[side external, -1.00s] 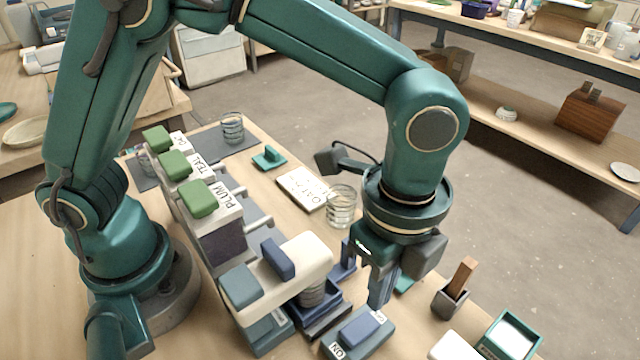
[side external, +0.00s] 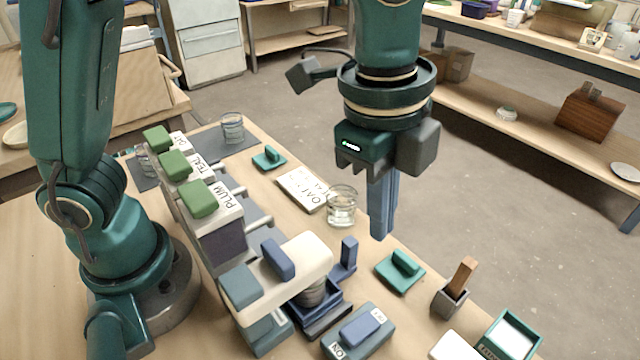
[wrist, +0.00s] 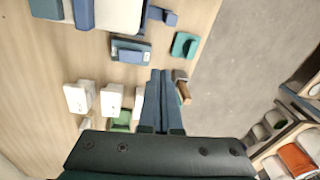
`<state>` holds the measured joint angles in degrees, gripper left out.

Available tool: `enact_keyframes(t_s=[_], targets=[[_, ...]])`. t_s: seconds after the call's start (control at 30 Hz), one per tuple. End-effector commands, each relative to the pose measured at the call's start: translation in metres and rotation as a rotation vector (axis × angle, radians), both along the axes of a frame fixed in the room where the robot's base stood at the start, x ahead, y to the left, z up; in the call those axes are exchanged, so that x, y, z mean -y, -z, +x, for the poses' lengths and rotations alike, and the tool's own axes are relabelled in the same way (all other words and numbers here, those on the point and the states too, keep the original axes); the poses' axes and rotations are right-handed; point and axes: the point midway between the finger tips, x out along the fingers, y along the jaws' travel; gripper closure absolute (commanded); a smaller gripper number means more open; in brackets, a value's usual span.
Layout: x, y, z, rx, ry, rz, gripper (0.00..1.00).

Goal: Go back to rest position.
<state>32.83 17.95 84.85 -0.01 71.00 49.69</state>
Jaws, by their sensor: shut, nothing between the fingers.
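My gripper (side external: 382,232) hangs above the right edge of the table, pointing down, with its blue fingers together and empty. In the wrist view its shut fingers (wrist: 162,75) show at the middle, with only table, floor and small items below. A clear glass jar (side external: 341,206) stands on the table just left of the fingers in the side view. A teal lidded piece with a raised handle (side external: 400,272) lies on the table below and to the right of them; it also shows in the wrist view (wrist: 185,46).
Several dispensers with green tops, one labelled PLUM (side external: 222,212), stand in a row near my base. A cream-topped machine (side external: 300,258) and a blue switch box (side external: 358,332) stand in front. A grey holder (side external: 449,302) with a wooden stick is at the right edge. Open floor lies beyond the table.

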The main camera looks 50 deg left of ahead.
Motion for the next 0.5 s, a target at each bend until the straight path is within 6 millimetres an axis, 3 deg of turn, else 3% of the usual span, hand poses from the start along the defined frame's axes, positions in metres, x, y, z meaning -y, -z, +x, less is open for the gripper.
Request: enact_keyframes(t_s=[0.1,0.2,0.37,0.5], targets=[[-0.038,-0.028,0.002,0.070,-0.152,-0.047,1.00],[-0.066,-0.041,-0.003,0.119,-0.299,-0.081,1.00],[-0.106,-0.052,-0.021,0.195,-0.558,-0.142,1.00],[-0.134,-0.050,-0.041,0.256,-0.803,-0.201,1.00]])
